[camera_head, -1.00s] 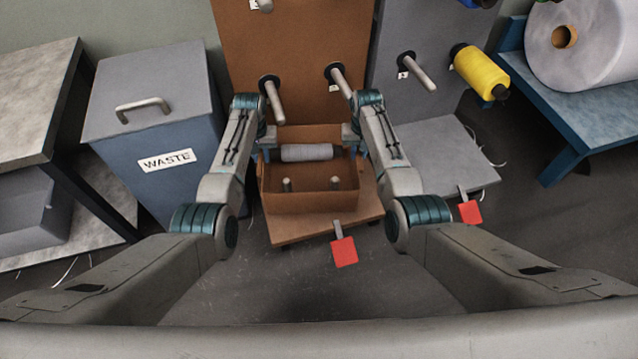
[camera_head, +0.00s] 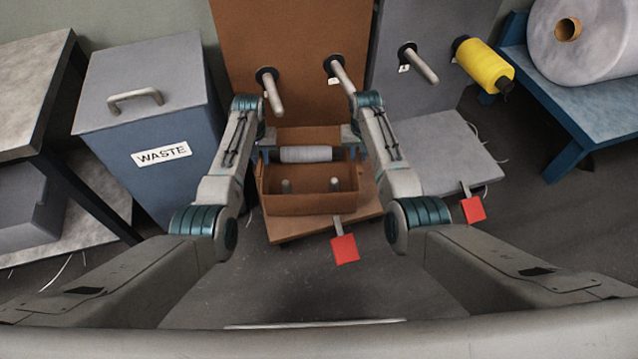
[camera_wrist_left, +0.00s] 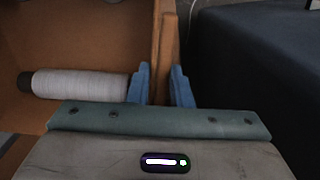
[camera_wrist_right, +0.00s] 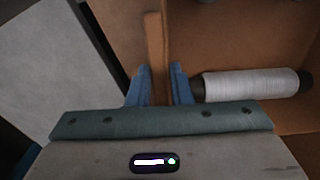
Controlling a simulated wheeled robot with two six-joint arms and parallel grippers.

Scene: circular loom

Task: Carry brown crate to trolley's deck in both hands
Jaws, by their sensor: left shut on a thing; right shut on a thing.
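The brown crate (camera_head: 308,204) is level, open at the top, in the middle of the head view. My left gripper (camera_head: 264,146) is shut on its left wall, seen between the fingers in the left wrist view (camera_wrist_left: 162,86). My right gripper (camera_head: 356,147) is shut on its right wall, also between the fingers in the right wrist view (camera_wrist_right: 158,84). A white spool (camera_head: 306,154) lies in the crate's far part; two grey round-ended pieces show in front of it. The brown trolley's deck (camera_head: 290,231) lies under the crate. I cannot tell whether they touch.
The trolley's brown upright panel (camera_head: 305,50) has pegs pointing towards me. A red pedal (camera_head: 345,249) sticks out in front. A blue waste bin (camera_head: 165,185) stands left; a grey trolley (camera_head: 440,145) with a yellow spool (camera_head: 484,67) stands right. Front floor is clear.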

